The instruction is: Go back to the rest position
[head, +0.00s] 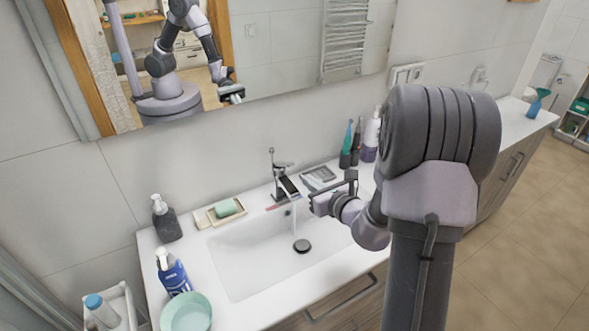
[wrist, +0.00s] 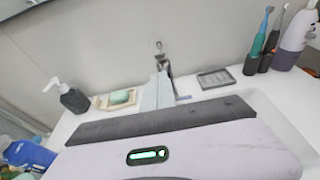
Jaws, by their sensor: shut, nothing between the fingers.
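My gripper (wrist: 159,92) is shut and empty. In the head view my arm reaches from the right over the white sink (head: 235,262), with the gripper above the basin's right back part, near the faucet (head: 280,180). The faucet also shows in the wrist view (wrist: 161,60). No object is held.
Left of the basin are a dark pump bottle (head: 165,220), a green soap (head: 225,208) on a tray, a blue bottle (head: 172,272) and a mint bowl (head: 186,312). At the right back stand a soap dish (head: 319,177), toothbrushes (head: 347,150) and a white-purple bottle (head: 371,138). A mirror (head: 285,40) hangs behind.

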